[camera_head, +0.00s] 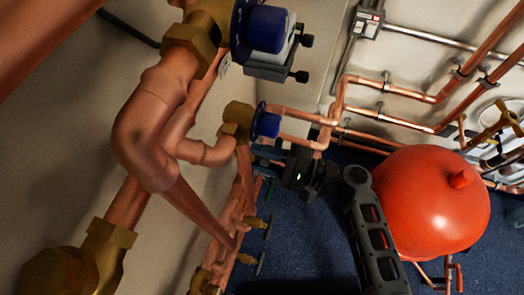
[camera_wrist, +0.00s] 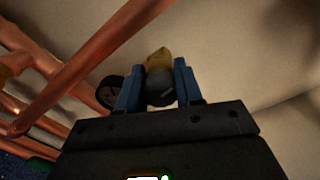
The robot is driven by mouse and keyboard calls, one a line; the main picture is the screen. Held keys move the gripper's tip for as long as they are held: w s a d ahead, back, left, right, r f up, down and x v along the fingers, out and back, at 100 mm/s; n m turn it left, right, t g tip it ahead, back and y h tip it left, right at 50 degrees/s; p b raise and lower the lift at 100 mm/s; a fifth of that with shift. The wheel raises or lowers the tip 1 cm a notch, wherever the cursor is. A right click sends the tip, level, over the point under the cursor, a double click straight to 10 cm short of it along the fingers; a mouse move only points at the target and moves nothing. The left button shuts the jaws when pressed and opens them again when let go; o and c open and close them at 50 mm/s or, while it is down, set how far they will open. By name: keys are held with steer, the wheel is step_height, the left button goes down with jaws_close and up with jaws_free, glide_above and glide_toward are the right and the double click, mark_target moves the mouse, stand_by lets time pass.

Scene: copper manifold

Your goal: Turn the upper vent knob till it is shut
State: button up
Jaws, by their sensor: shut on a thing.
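In the wrist view, the vent knob (camera_wrist: 159,88) is a dark grey, rounded cap on a brass fitting (camera_wrist: 159,58) against the pale wall. My gripper (camera_wrist: 160,80) has one blue finger on each side of the knob and is shut on it. The knob's lower part is hidden by the gripper body, and I cannot tell its turn angle. In the head view, my gripper (camera_head: 264,157) reaches left to the copper pipework, just below a blue-capped brass valve (camera_head: 267,124). The vent knob cannot be made out there.
A dark round handle (camera_wrist: 110,92) sits beside my left finger in the wrist view. Copper pipes (camera_wrist: 90,65) run close on that side. In the head view, a red tank (camera_head: 430,205) stands right of my arm. Brass valves with handles (camera_head: 268,228) lie below the gripper.

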steer(key=shift+m+p, duration=0.6)
steer(key=shift+m, duration=0.5)
steer(key=o, duration=1)
steer(key=shift+o, duration=0.2)
steer(key=shift+d, duration=0.15)
steer(key=v, duration=0.7)
steer(key=shift+d, duration=0.25)
steer(key=shift+s, duration=0.1)
